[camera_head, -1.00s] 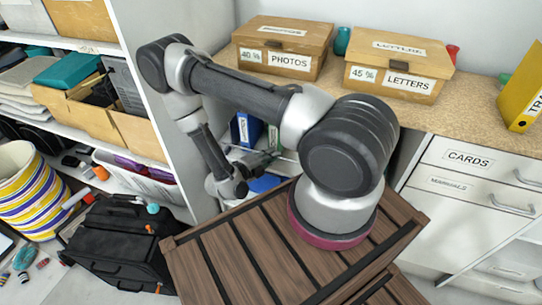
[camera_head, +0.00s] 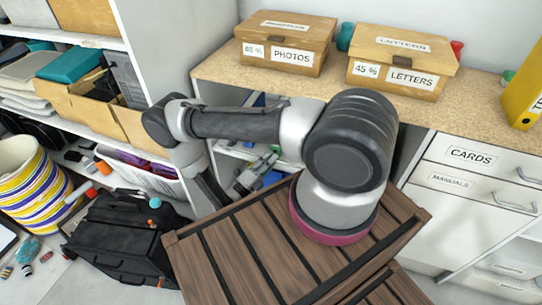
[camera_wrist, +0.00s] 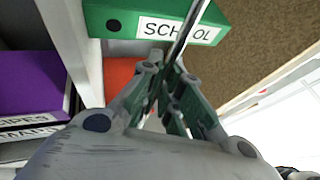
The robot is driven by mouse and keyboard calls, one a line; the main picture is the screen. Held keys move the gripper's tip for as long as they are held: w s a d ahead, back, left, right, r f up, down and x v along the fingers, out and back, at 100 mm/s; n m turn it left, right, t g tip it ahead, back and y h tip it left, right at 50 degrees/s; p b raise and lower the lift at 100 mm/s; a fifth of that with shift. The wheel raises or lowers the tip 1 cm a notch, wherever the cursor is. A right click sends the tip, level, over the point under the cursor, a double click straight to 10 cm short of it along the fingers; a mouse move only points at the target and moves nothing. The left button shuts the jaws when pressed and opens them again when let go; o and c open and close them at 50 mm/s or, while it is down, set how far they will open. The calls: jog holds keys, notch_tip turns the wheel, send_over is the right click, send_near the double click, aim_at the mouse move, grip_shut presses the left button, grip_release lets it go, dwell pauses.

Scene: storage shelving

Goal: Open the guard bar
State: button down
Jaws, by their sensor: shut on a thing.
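The guard bar (camera_wrist: 187,32) shows in the wrist view as a thin grey metal bar running from the top edge down between my fingers. It crosses in front of a green binder marked SCHOOL (camera_wrist: 150,22). My gripper (camera_wrist: 172,78) is shut on the bar, with a finger on each side of it. In the head view my gripper (camera_head: 262,170) is small, beside the open shelf under the counter. I cannot make out the bar there. How far the bar is swung is unclear.
Wooden boxes marked PHOTOS (camera_head: 285,45) and LETTERS (camera_head: 400,60) stand on the counter (camera_head: 225,75) above. Purple binders (camera_wrist: 30,88) lie left of a white divider. A black bag (camera_head: 125,240) and a striped bin (camera_head: 30,190) are at the left.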

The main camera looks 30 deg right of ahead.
jog(key=shift+s+a+f+m+h, duration=0.25)
jog(key=shift+a+f+m+h, duration=0.15)
jog(key=shift+m+h, duration=0.4)
jog(key=shift+h, duration=0.3)
jog(key=c, duration=1.6)
grip_release()
jog(key=v, duration=1.2)
jog(key=shift+w+a, duration=0.1)
jog(key=shift+a, duration=0.05)
